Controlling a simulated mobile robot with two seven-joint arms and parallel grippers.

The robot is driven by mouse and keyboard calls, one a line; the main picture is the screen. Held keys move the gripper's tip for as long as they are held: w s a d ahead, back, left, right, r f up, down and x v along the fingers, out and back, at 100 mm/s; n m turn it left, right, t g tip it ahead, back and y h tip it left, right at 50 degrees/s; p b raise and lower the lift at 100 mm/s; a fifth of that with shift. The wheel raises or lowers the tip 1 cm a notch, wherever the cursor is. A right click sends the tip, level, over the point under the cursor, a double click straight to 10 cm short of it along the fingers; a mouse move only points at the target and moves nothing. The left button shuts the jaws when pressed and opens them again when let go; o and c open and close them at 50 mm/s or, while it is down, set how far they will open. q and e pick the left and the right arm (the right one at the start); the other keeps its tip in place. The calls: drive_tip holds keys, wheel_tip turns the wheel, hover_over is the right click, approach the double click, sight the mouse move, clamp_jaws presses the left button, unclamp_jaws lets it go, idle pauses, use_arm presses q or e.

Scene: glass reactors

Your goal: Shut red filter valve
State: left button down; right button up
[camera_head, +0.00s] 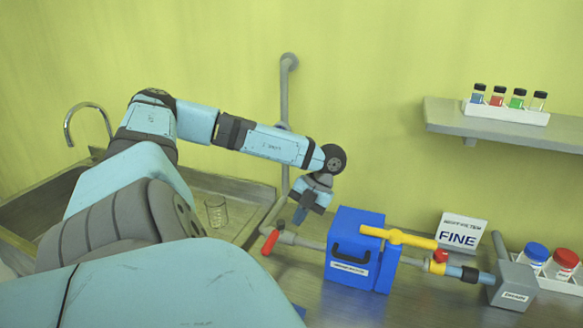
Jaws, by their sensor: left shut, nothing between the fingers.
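A red valve handle (270,242) sits on the grey pipe to the left of the blue filter box (353,247). It hangs down and slightly left from its fitting. My left gripper (299,216) points down, shut and empty, just above and to the right of the red handle and apart from it in the picture. A yellow lever (400,238) runs across the top right of the box, and a smaller red part (440,255) sits at its right end. My right gripper is not in view.
A grey block (513,286) ends the pipe at right, near a rack with blue and red caps (551,260). A sink holds a glass beaker (216,211) at left. A shelf (500,127) carries several vials.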

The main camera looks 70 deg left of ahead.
use_arm(q)
drive_tip(key=v, duration=0.4)
drive_tip(key=shift+w+a+r, duration=0.1)
drive_tip(key=shift+r, duration=0.1)
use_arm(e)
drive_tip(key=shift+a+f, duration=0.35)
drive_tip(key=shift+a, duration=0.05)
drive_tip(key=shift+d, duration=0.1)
